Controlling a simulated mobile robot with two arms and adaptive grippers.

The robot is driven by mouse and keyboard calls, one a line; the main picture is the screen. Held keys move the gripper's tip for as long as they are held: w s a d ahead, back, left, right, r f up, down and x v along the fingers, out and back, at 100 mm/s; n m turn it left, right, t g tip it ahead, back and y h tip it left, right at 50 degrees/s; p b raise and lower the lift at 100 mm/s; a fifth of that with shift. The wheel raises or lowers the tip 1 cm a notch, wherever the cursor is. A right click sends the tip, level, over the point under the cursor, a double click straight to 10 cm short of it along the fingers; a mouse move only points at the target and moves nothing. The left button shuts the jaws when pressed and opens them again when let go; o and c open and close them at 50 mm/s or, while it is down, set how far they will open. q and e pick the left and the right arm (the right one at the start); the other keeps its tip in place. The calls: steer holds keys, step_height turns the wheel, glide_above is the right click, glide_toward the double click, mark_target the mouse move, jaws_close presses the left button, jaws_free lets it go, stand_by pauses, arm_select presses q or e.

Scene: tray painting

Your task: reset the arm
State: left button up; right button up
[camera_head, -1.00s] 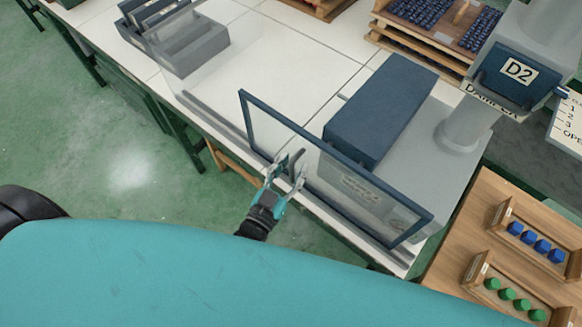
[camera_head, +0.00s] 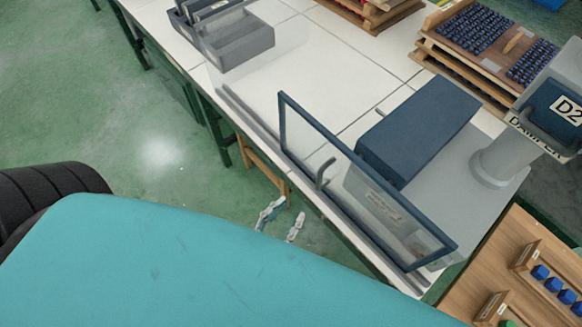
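My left gripper (camera_head: 282,220) shows just past the edge of my teal body, in front of the table's near edge. Its two fingertips are apart with nothing between them, so it is open. It is clear of the dark-framed glass panel (camera_head: 283,130), whose handle (camera_head: 325,174) stands free up and to the right of the gripper. The rest of my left arm is hidden behind my body. My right gripper is not in view.
A dark blue block (camera_head: 420,130) sits behind the panel on the white table (camera_head: 300,60). Grey trays (camera_head: 240,45) stand at the back left. A wooden board (camera_head: 495,260) with blue pieces is at the right. Green floor is open on the left.

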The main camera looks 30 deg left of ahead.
arm_select(q)
steer(key=shift+f, duration=0.1)
stand_by(0.3)
steer(key=s+a+f+g+y+b, duration=0.1)
steer(key=s+f+g, duration=0.25)
steer(key=f, duration=1.05)
steer(key=s+a+f+g+b, duration=0.15)
steer(key=f+g, duration=0.25)
steer(key=f, duration=1.1)
steer(key=s+a+f+g, duration=0.2)
steer(key=s+f+g, duration=0.1)
steer(key=s+f, duration=0.2)
steer(key=s+a+f+g+y, duration=0.1)
steer(key=s+a+f+g, duration=0.2)
steer(key=s+f, duration=0.2)
steer(key=s+a+f+g+y+b, duration=0.1)
steer(key=s+a+f+g, duration=0.1)
steer(key=s+f, duration=0.4)
steer(key=shift+a+f+g, duration=0.4)
steer(key=shift+f+g, duration=0.15)
steer(key=shift+f, duration=0.15)
